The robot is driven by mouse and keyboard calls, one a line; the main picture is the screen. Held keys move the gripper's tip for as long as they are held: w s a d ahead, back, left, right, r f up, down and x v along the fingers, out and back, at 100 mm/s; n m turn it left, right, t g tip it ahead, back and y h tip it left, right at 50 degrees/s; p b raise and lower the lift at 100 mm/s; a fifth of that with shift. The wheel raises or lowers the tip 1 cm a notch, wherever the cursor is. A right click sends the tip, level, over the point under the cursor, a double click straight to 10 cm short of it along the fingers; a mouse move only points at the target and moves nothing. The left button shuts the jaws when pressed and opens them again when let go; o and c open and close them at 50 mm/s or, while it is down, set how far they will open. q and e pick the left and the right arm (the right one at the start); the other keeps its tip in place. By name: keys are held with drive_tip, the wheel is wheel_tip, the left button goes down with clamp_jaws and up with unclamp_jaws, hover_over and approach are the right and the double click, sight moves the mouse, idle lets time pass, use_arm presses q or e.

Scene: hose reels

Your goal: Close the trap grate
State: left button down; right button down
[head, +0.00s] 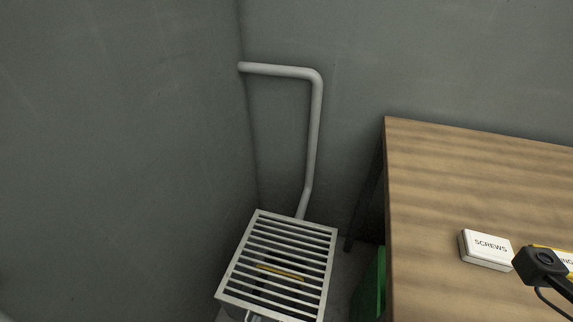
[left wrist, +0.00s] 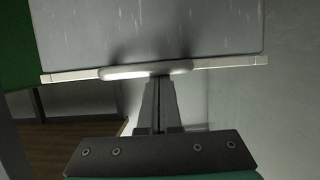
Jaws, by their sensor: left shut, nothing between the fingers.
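The trap grate (head: 286,243) is a pale metal frame with parallel slats, low in the corner in the head view. A yellowish bar (head: 281,272) shows between its slats. A small pale metal piece (head: 253,317) shows at its near edge, cut off by the picture; I cannot tell what it is. In the left wrist view my left gripper (left wrist: 159,82) is shut and empty. Its tips are at a pale bar (left wrist: 222,65) with a rounded, thicker middle, below a grey panel (left wrist: 150,28). I cannot tell whether they touch, or whether the grate sits flush.
A wooden table (head: 440,190) stands right of the grate, with a white SCREWS box (head: 487,250) on it. A black part with a cable (head: 540,264) shows beside the box. A green object (head: 375,285) stands between grate and table. A pale pipe (head: 314,130) runs down the wall behind.

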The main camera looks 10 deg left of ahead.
use_arm(q)
drive_tip(key=shift+s+a+f+g, duration=0.1)
drive_tip(key=shift+s+f+g, duration=0.1)
drive_tip(key=shift+s+f, duration=0.3)
drive_tip(key=shift+s+a+f+g, duration=0.1)
drive_tip(key=shift+s+f+g, duration=0.15)
drive_tip(key=shift+f, duration=0.45)
drive_tip(key=shift+t, duration=0.35)
drive_tip(key=r+p, duration=0.1)
drive_tip(key=r, duration=0.1)
drive_tip(key=w+r+p, duration=0.1)
drive_tip(key=r+p, duration=0.3)
drive_tip(key=shift+w+d+r, duration=0.2)
drive_tip(key=shift+w+r, duration=0.05)
drive_tip(key=s+a+f+b, duration=0.1)
drive_tip(key=s+f, duration=0.3)
drive_tip(key=s, duration=0.4)
drive_tip(key=shift+a+f, duration=0.3)
drive_tip(key=shift+f, duration=0.1)
